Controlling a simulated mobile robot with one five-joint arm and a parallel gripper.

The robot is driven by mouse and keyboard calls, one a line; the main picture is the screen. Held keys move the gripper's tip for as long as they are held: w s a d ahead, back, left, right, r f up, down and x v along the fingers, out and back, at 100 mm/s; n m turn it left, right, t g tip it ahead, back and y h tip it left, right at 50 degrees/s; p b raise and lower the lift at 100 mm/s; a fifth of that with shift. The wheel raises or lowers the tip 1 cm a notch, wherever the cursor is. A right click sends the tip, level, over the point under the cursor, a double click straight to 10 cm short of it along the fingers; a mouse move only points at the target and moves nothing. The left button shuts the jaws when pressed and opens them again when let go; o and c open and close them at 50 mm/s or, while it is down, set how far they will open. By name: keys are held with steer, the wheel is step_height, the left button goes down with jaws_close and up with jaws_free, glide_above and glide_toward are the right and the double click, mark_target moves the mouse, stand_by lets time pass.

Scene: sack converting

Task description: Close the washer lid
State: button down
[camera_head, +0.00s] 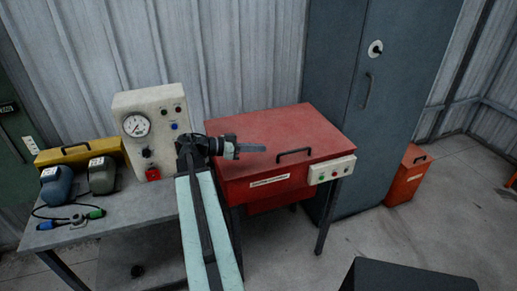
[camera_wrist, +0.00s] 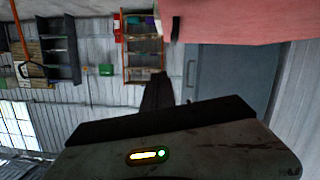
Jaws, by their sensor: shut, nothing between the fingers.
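The red washer (camera_head: 262,192) stands on legs in the middle of the head view. Its red lid (camera_head: 290,128) lies flat over the top, with no gap that I can make out. A black handle (camera_head: 294,155) sits near the lid's front edge. My gripper (camera_head: 258,148) is shut and empty, pointing right, over the left part of the lid. I cannot tell whether it touches the lid. In the wrist view the dark fingers of my gripper (camera_wrist: 157,92) are together, and a red surface, likely the lid (camera_wrist: 230,20), fills the top right.
A grey table (camera_head: 120,215) at left holds a gauge box (camera_head: 155,108), a yellow case (camera_head: 75,152) and small tools. A tall grey cabinet (camera_head: 385,90) stands behind the washer at right. An orange box (camera_head: 407,180) is on the floor beside it. The right floor is mostly clear.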

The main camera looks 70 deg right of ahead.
steer(key=p+v, duration=0.1)
steer(key=v, duration=0.8)
steer(key=shift+a+f, duration=0.2)
steer(key=shift+a, duration=0.15)
steer(key=w+a+f+n+t+h+p, duration=0.1)
steer(key=w+a+f+n+t, duration=0.25)
steer(key=w+a, duration=0.75)
steer(key=w+a+f+n+t+h+p, duration=0.15)
steer(key=w+a+n+t, duration=0.25)
steer(key=w+a, duration=0.6)
steer(key=w+a+f+n+t+y, duration=0.1)
steer(key=w+a+f+n+y, duration=0.2)
steer(key=a+n, duration=0.3)
steer(key=w+a+f+n+t+y, duration=0.2)
steer(key=w+a+f+n+y, duration=0.2)
steer(key=a, duration=1.2)
steer(key=w+a+f+n+t+y, duration=0.2)
steer(key=w+a+f+n+y, duration=0.1)
steer(key=a+n, duration=0.6)
steer(key=shift+w+a+f, duration=0.55)
steer(key=shift+a+f, duration=0.1)
steer(key=shift+a, duration=0.25)
